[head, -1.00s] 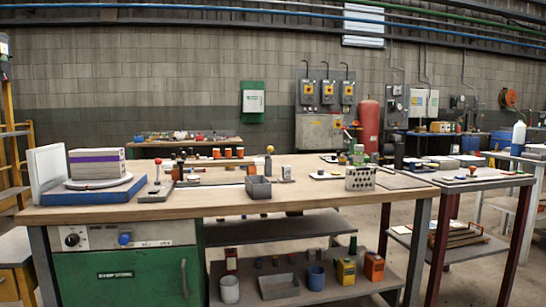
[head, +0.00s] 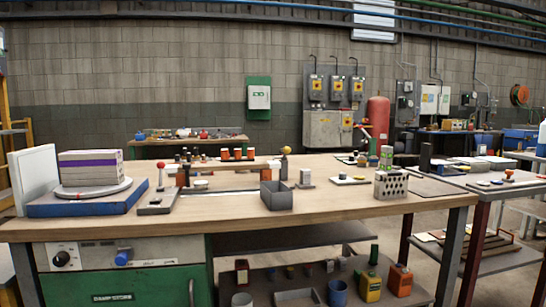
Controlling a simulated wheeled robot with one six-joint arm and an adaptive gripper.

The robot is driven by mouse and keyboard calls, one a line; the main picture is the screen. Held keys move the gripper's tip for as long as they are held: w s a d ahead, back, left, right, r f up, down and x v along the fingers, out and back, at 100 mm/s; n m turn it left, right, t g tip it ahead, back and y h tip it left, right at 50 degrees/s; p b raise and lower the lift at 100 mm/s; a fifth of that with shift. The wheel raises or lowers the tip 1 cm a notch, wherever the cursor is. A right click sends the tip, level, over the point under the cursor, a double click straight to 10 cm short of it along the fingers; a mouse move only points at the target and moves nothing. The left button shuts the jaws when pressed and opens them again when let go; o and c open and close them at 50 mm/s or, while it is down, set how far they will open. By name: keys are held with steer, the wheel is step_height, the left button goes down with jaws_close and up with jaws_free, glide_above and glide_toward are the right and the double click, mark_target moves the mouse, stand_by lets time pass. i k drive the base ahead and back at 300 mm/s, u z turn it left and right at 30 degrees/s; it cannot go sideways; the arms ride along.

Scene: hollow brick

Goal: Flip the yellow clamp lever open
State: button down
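In the head view, a small dark upright with a yellowish round knob (head: 286,150) stands toward the back middle of the wooden workbench (head: 340,204). It may be the yellow clamp lever, but it is too small to tell its shape or position. A different lever with a red ball knob (head: 160,166) stands upright on a grey base (head: 157,203) at the left of the bench. My gripper is not in view.
A grey open bin (head: 276,197), a perforated metal block (head: 391,185) and a blue-based turntable (head: 60,205) with a stack on it stand on the bench. The bench's front middle is clear. Another table (head: 500,194) stands close at the right.

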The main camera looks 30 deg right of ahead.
mark_target(287, 150)
steer(key=z, duration=0.3)
steer(key=i, duration=0.65)
steer(key=z, duration=0.5)
